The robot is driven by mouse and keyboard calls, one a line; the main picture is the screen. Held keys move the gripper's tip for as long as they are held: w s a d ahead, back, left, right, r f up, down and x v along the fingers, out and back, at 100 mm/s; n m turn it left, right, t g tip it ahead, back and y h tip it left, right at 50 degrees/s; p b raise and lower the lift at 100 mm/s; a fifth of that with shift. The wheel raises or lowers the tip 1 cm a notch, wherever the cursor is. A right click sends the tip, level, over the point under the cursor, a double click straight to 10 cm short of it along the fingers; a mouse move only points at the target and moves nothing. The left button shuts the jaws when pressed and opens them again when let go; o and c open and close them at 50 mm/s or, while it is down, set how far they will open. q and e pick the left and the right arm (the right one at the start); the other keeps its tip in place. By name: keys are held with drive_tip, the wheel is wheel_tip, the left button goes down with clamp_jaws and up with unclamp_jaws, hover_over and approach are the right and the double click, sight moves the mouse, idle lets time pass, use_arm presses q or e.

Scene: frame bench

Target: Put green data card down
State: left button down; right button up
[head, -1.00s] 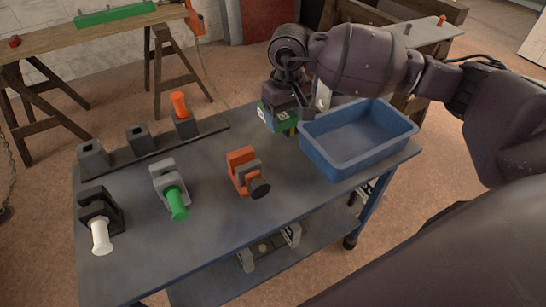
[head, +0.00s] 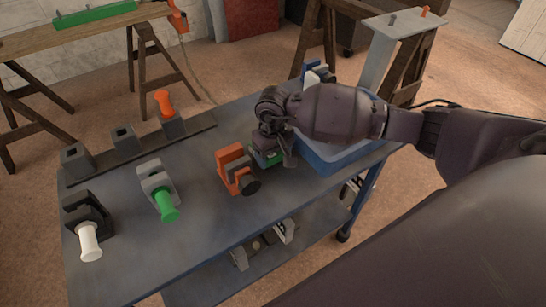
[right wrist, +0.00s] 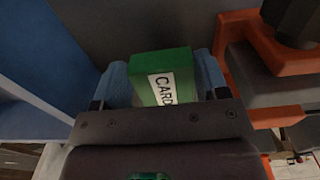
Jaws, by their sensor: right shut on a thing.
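The green data card (head: 267,159) is in my right gripper (head: 270,158), low over the grey bench top between the orange clamp and the blue bin. In the right wrist view the green card (right wrist: 163,74), with a white label reading "CARD", sits between the two blue finger pads (right wrist: 163,85), which are shut on it. I cannot tell whether its lower edge touches the bench. My left gripper is not in view.
An orange clamp (head: 231,167) stands just left of the card, and a blue bin (head: 322,160) just right, partly hidden by my arm. Grey and black holders with green (head: 165,204) and white (head: 89,240) handles stand further left. Bench top (head: 200,225) before the orange clamp is clear.

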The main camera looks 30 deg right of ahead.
drive_tip(key=shift+f, duration=0.65)
drive_tip(key=shift+f, duration=0.1)
drive_tip(key=shift+f, duration=0.15)
drive_tip(key=o, duration=1)
drive_tip(key=shift+c, duration=0.2)
